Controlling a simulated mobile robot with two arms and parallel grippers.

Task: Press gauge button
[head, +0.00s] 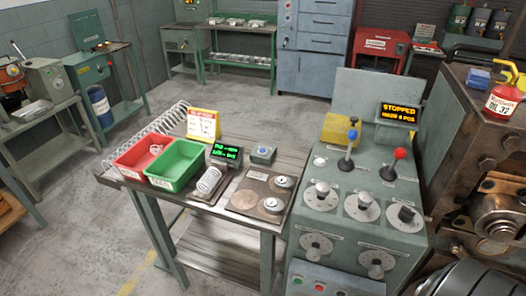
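A small grey-green box with a round blue button (263,150) stands on the table (187,200), near its back right edge. Left of it is a dark gauge display (226,153) with lit green text too small to read surely. In front of the display, a short coil spring (209,180) stands on a dark base. Nothing touches the button or covers it. Neither of my grippers shows in the head view.
A red bin (135,168) and a green bin (168,177) stand at the table's left, with a yellow-topped card (204,124) behind. A brown plate (245,200) with metal discs is in front of the button box. Right is a lever console (335,215); its sign (398,113) reads STOPPED.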

